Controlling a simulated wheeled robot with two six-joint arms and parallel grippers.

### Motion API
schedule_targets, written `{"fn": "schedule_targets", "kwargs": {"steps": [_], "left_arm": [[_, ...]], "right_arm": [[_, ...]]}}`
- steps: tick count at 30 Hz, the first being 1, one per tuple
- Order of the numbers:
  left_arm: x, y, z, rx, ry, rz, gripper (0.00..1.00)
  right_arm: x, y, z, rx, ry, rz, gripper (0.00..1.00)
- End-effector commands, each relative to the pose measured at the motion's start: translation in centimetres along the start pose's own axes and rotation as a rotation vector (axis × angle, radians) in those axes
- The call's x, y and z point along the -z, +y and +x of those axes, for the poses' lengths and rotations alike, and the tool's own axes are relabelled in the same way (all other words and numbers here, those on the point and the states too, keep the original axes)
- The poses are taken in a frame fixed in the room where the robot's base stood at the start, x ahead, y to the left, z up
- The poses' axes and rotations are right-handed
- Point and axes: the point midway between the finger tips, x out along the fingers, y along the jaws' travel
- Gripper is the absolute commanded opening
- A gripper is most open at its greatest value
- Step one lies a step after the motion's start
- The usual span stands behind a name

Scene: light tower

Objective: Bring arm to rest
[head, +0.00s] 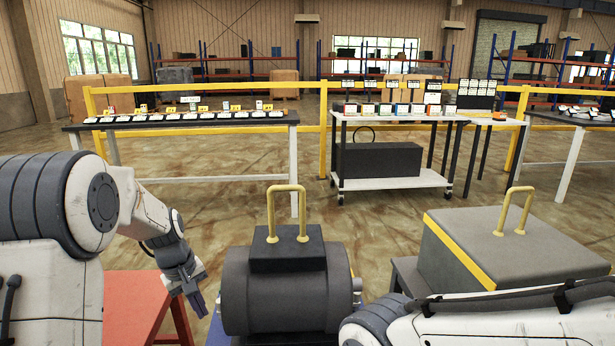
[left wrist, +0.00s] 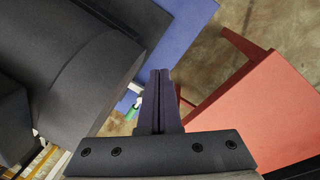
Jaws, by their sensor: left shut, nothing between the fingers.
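My left gripper (head: 200,303) hangs at the lower left of the head view, pointing down. It is shut and holds nothing. In the left wrist view its two dark fingers (left wrist: 159,95) lie together. It is between a red table (head: 135,300) on its left and a dark grey cylindrical machine (head: 285,290) with a yellow handle on its right. My right arm (head: 480,318) shows at the lower right of the head view, but its gripper is out of view.
The red table also shows in the left wrist view (left wrist: 265,105), beside a blue surface (left wrist: 185,30). A grey box (head: 510,245) with a yellow edge stands right of the machine. Farther off are a long table (head: 190,124) and a white cart (head: 390,182). Open floor lies between.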

Motion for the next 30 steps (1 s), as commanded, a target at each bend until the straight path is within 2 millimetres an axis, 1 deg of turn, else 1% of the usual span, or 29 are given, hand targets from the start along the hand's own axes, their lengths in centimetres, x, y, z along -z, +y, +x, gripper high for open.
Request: {"fn": "schedule_targets", "kwargs": {"steps": [1,3,6,9,15,16,17,21,25,30], "left_arm": [[-2.5,-0.5,-0.5,0.014,0.022,0.097,0.00],[-5.1,-1.4,-0.7,0.030,0.050,0.222,0.00],[-8.3,-2.7,-0.9,0.047,0.082,0.377,0.00],[-11.2,-4.1,-0.9,0.059,0.105,0.511,0.00],[-16.0,-6.7,-0.8,0.073,0.144,0.745,0.00],[-16.6,-6.6,-0.9,0.071,0.146,0.779,0.00],[-17.4,-5.8,-1.1,0.065,0.133,0.806,0.00],[-21.3,-4.1,-2.1,0.052,0.078,0.923,0.00],[-24.9,-3.3,-3.2,0.043,0.027,1.033,0.00],[-29.5,-3.2,-4.6,0.036,-0.040,1.173,0.00]], "right_arm": [[0.0,0.0,0.0,0.000,0.000,0.000,0.40],[0.0,0.0,0.0,0.000,0.000,0.000,0.40],[0.0,0.0,0.0,0.000,0.000,0.000,0.40],[0.0,0.0,0.0,0.000,0.000,0.000,0.40],[0.0,0.0,0.0,0.000,0.000,0.000,0.40],[0.0,0.0,0.0,0.000,0.000,0.000,0.40],[0.0,0.0,0.0,0.000,0.000,0.000,0.40],[0.0,0.0,0.0,0.000,0.000,0.000,0.40],[0.0,0.0,0.0,0.000,0.000,0.000,0.40],[0.0,0.0,0.0,0.000,0.000,0.000,0.40]]}}
